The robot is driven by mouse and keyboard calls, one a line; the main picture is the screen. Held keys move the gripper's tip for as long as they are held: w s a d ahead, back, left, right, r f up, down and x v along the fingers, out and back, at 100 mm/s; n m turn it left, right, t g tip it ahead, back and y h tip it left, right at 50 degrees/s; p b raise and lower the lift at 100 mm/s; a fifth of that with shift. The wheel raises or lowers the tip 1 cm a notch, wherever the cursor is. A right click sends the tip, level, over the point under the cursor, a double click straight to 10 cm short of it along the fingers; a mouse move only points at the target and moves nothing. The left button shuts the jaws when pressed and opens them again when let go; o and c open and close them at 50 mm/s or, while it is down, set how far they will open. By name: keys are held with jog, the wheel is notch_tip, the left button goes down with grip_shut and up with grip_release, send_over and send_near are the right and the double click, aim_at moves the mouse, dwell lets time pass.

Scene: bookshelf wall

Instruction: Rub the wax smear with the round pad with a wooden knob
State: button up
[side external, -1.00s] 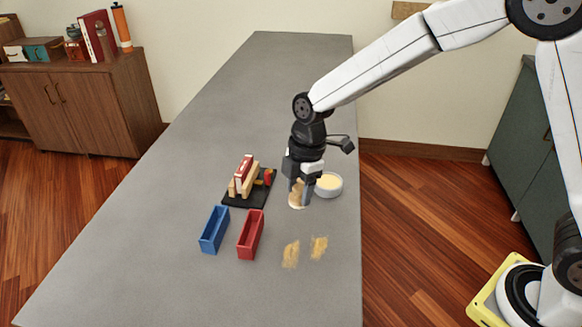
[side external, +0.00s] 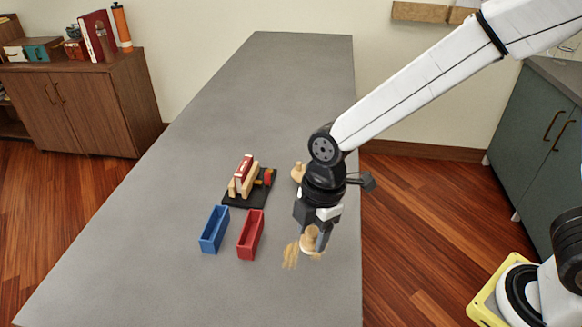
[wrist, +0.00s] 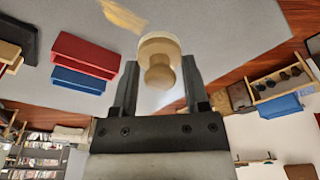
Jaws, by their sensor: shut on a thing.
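The round pad (wrist: 148,44) has a wooden knob (wrist: 159,72), which sits between the fingers in the wrist view. In the side view the knob (side external: 311,236) stands upright over the pad. My gripper (side external: 315,239) is shut on the knob, with the pad low over the table's near right part. One tan wax smear (side external: 290,256) lies just left of the pad, and a smear also shows in the wrist view (wrist: 123,16). The second smear is largely hidden beneath the pad and gripper. I cannot tell whether the pad touches the table.
A red bin (side external: 250,235) and a blue bin (side external: 214,230) stand left of the smears. Behind them is a black stand (side external: 235,200) with wooden blocks. A second wooden-knobbed thing (side external: 298,172) shows behind my arm. The grey table (side external: 150,255) is clear at left.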

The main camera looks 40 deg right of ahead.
jog(key=shift+s+a, duration=0.15)
jog(key=shift+s, duration=0.35)
jog(key=shift+f, duration=0.15)
